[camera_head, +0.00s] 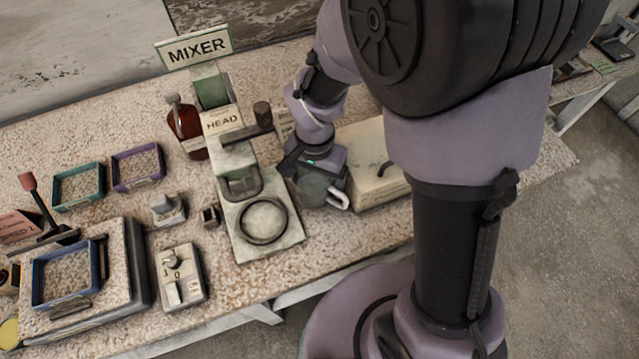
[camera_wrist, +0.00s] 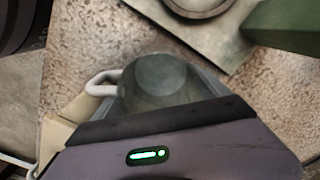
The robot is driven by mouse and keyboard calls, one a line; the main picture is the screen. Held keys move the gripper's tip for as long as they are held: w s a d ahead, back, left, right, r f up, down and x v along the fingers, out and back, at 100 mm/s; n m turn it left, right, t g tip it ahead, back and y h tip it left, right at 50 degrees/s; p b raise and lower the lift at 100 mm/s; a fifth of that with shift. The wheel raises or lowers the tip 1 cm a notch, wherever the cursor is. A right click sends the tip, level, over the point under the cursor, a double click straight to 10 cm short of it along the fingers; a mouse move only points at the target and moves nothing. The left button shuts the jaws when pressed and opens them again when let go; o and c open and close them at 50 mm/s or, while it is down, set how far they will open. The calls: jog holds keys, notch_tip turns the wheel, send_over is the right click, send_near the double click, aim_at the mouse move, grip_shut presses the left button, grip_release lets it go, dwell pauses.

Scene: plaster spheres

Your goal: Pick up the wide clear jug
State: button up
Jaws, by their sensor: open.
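The wide clear jug (camera_head: 314,190) stands on the speckled bench top just right of the mixer base, with its pale handle pointing right. In the wrist view the jug (camera_wrist: 158,82) lies right below my gripper, its handle at the left and its grey inside showing. My gripper (camera_head: 308,172) is open and over the jug, its fingers partly hidden by the wrist housing. In the head view the gripper covers the jug's upper part. I cannot tell whether the fingers touch the jug's walls.
The mixer base (camera_head: 286,239) with its dark ring stands close on the jug's left. A beige box (camera_head: 375,160) stands close on its right. Trays and a switch box (camera_head: 180,274) lie further left.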

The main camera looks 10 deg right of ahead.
jog(key=shift+s+a, duration=0.1)
jog(key=shift+c, duration=0.3)
jog(key=c, duration=1.3)
jog(key=shift+r, duration=0.15)
